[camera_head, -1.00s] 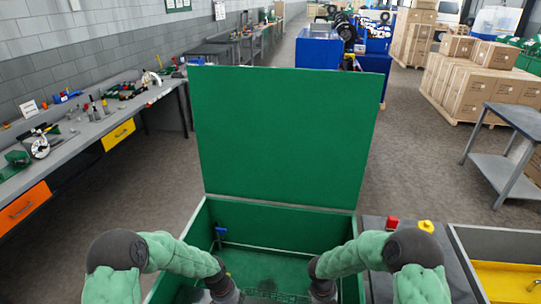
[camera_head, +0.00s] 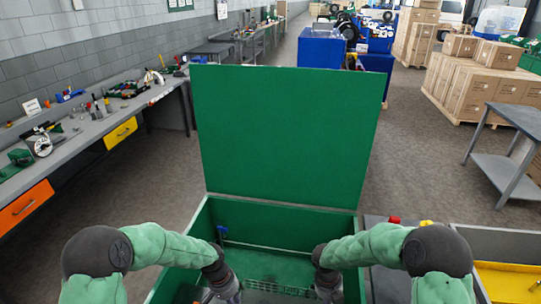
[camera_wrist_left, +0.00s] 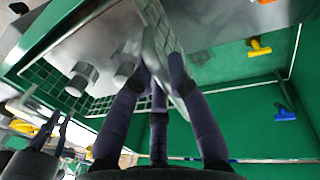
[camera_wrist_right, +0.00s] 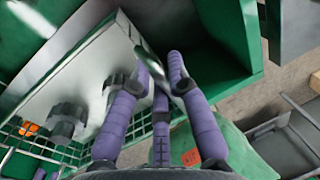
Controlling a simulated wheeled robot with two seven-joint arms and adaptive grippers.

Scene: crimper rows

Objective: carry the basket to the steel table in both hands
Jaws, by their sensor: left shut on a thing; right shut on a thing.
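My left gripper (camera_wrist_left: 165,65) is shut on a grey metal handle at one end. My right gripper (camera_wrist_right: 158,68) is shut on a similar handle at the other end. Most of the basket is out of the head view. A grey table (camera_head: 507,165) with a lower shelf, probably the steel table, stands at right.
The chest's lid (camera_head: 287,130) stands upright ahead. A workbench (camera_head: 95,128) with tools runs along the left wall. Boxes on pallets (camera_head: 480,88) stand at back right. A yellow-bottomed bin (camera_head: 510,280) is at lower right. Open floor (camera_head: 415,150) lies right of the lid.

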